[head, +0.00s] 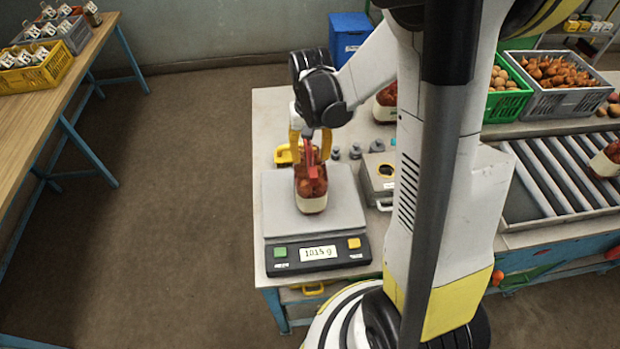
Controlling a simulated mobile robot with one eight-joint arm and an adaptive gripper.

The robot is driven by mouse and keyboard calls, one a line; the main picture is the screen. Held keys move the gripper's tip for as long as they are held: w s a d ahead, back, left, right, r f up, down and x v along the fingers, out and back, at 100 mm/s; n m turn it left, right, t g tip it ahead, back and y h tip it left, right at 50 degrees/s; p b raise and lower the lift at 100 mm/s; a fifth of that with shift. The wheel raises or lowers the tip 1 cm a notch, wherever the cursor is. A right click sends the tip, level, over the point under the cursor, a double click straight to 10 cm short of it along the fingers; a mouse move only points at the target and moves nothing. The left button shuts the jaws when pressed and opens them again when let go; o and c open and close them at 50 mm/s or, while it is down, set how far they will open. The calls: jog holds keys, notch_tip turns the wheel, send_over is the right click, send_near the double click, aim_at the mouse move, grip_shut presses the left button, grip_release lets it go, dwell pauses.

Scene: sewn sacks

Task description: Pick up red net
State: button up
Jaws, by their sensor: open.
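A red net (311,188) with a pale label band around its lower part stands upright on the grey plate of the scale (348,210). The scale's display reads 1015 g. My gripper (310,150) is directly above the net, pointing down, with its yellow fingers at the net's gathered red top. The jaws are open. The small view does not show whether the fingers touch the net. Another red net (387,97) stands farther back, partly hidden by my arm. One more red net (607,160) lies on the roller conveyor (555,180) at the right edge.
Small grey weights (355,151) and a grey box (378,175) stand right of the scale. Behind are a green crate (508,105), a grey crate (560,98) and a blue bin (347,35). A wooden table (50,105) with crates stands left, across clear floor.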

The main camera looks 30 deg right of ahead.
jog(key=shift+f, duration=0.6)
